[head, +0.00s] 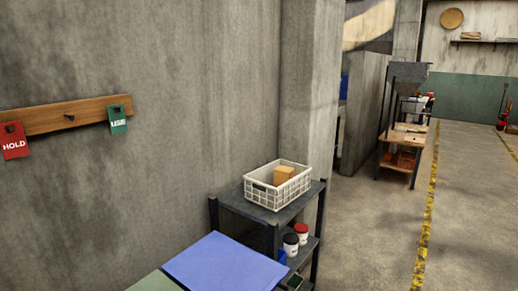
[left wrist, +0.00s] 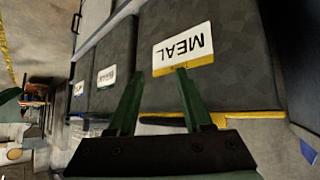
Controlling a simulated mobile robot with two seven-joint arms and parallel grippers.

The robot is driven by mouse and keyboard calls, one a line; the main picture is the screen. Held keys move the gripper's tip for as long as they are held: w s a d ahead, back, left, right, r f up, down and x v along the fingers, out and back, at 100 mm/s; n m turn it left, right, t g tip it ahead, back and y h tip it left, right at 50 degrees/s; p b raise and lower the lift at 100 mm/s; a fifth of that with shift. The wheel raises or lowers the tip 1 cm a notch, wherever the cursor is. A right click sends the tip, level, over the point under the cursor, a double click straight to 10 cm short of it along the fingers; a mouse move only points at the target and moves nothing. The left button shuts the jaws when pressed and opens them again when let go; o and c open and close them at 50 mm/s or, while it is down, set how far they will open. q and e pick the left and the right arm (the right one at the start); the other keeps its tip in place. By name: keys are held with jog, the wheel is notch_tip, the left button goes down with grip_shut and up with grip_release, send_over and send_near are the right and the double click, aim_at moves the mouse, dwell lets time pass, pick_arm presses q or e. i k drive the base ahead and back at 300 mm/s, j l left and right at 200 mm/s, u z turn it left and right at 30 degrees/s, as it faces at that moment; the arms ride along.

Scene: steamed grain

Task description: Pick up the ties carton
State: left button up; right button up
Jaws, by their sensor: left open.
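A small brown carton (head: 284,173) sits inside a white slatted crate (head: 262,194) on the top of a dark shelf unit in the head view. No label on it can be read, so I cannot confirm that it is the ties carton. The crate's near wall hides its lower part. My left gripper (left wrist: 157,75) shows only in the left wrist view, with its two green fingers apart and nothing between them. It is in front of a dark bin labelled MEAL (left wrist: 215,75), away from the carton. My right gripper is in neither view.
The dark shelf unit (head: 230,203) stands against the concrete wall, with red-lidded and dark-lidded tubs below. A blue surface (head: 222,262) is in front of it. HOLD (head: 14,142) and green tags hang on a wooden rail. Open floor (head: 385,235) lies to the right.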

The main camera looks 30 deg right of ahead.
aim_at(282, 174)
jog(key=i+l+u, duration=0.15)
jog(key=l+u, duration=0.2)
jog(key=l, duration=0.5)
jog(key=i+l+u, duration=0.1)
jog(key=l+u, duration=0.2)
jog(key=l, duration=0.6)
jog(key=l+u, duration=0.15)
jog(key=l, duration=1.7)
